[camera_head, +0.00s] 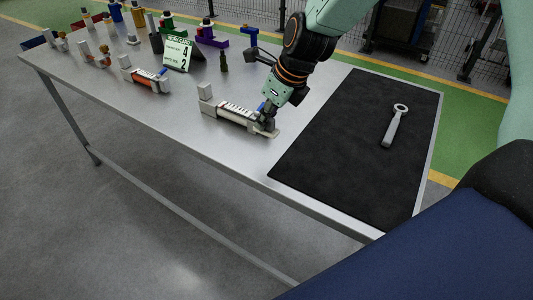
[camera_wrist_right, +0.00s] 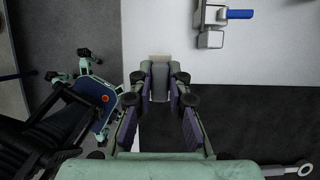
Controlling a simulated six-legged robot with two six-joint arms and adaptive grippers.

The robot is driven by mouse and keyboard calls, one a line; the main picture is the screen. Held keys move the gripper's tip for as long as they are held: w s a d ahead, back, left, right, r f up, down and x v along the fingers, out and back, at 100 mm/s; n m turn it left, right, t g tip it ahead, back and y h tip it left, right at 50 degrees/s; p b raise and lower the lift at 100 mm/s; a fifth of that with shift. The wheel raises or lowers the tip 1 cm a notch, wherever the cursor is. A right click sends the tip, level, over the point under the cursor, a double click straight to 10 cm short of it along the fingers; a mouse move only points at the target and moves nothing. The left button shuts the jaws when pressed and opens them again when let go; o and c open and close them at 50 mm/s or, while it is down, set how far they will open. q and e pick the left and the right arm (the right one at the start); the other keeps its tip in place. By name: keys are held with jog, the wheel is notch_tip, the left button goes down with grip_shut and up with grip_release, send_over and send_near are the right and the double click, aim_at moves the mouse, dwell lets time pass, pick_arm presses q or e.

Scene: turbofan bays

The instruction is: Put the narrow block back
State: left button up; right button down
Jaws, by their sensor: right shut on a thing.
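My right gripper (camera_head: 269,123) reaches down to the table beside the right end of a pale vise-like fixture (camera_head: 228,110) with a marked strip and a blue handle (camera_head: 261,106). In the right wrist view the right gripper (camera_wrist_right: 160,82) is shut on a small narrow pale block (camera_wrist_right: 159,64), mostly hidden by the fingers. The fixture (camera_wrist_right: 210,16) and its blue handle (camera_wrist_right: 240,14) stand apart from the fingertips there. I cannot tell whether the block touches the table. My left gripper is not in view.
A black mat (camera_head: 345,140) with a grey ring-ended wrench (camera_head: 396,125) covers the table's right part. An orange fixture (camera_head: 148,80), a work card (camera_head: 178,54) and several coloured fixtures stand to the left and back. Bare metal table (camera_head: 130,105) lies in front of the fixtures.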

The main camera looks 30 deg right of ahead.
aim_at(268, 131)
jog(key=f, duration=0.1)
jog(key=f+b, duration=0.2)
jog(key=f, duration=0.1)
jog(key=shift+s+a+f, duration=0.1)
jog(key=shift+s+a, duration=0.15)
jog(key=shift+a, duration=0.1)
jog(key=shift+d+f, duration=0.15)
jog(key=shift+f, duration=0.15)
notch_tip(268, 131, down, 3)
jog(key=shift+w+f+b, duration=0.1)
jog(key=shift+b, duration=1.05)
jog(key=shift+f, duration=0.2)
jog(key=shift+r, duration=0.1)
